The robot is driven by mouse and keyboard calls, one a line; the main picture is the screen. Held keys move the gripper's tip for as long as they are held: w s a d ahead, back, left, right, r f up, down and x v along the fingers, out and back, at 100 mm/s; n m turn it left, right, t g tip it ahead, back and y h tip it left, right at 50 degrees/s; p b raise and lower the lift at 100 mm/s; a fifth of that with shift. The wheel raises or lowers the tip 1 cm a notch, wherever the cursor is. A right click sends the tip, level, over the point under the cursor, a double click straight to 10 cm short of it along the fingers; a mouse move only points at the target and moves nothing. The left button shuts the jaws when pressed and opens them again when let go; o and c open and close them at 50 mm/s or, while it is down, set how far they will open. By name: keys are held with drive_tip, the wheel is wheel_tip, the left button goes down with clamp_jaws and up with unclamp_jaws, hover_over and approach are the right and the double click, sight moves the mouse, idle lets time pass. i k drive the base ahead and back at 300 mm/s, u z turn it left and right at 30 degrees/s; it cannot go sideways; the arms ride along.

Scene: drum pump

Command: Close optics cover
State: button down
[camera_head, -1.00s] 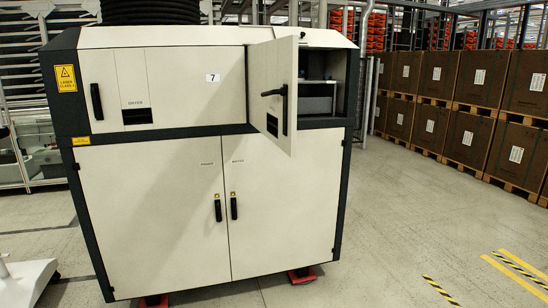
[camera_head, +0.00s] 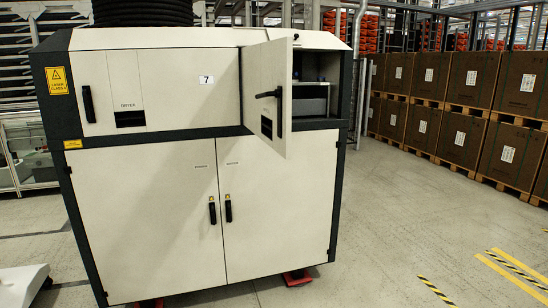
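The optics cover appears to be the pale door (camera_head: 267,93) at the upper right of the white and dark grey machine cabinet (camera_head: 145,215). It stands open, swung outward toward me, with a black lever handle (camera_head: 278,105) near its free right edge. Behind it the open compartment (camera_head: 318,88) shows a grey box inside; the door hides the compartment's left part. My gripper is not in view.
The upper left door (camera_head: 160,90) and two lower doors with black handles are shut. Stacked brown crates (camera_head: 461,140) on pallets line the right. Open floor (camera_head: 400,225) lies to the right of the cabinet, with yellow-black markings (camera_head: 437,291).

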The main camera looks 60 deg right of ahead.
sight(266, 66)
drive_tip(key=i, duration=0.9)
drive_tip(key=u, duration=0.05)
